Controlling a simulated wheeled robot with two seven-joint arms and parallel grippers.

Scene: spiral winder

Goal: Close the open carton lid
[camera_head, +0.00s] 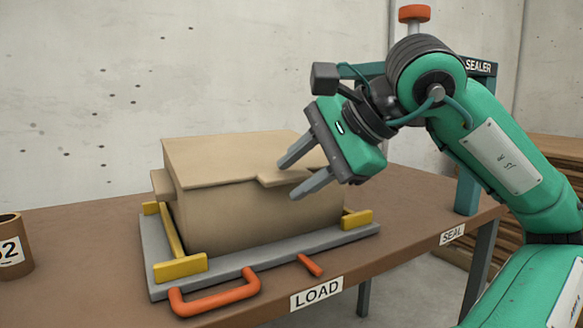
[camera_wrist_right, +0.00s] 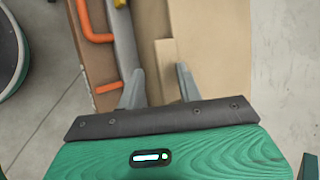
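The cardboard carton (camera_head: 262,213) stands upright on a grey tray with yellow corner stops. Its lid (camera_head: 235,155) lies over the top, nearly level, with a tab (camera_head: 288,178) sticking out at the front right. My right gripper (camera_head: 302,170) is at the carton's front right top edge, its two fingers spread around the tab. In the right wrist view the fingers (camera_wrist_right: 160,85) are apart and the tab (camera_wrist_right: 167,62) lies between them, without clear contact. My left gripper is not in view.
The grey tray (camera_head: 153,262) has an orange handle (camera_head: 215,295) at the front. A brown cup (camera_head: 12,245) stands at the far left. The sealer frame (camera_head: 467,185) is at the right.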

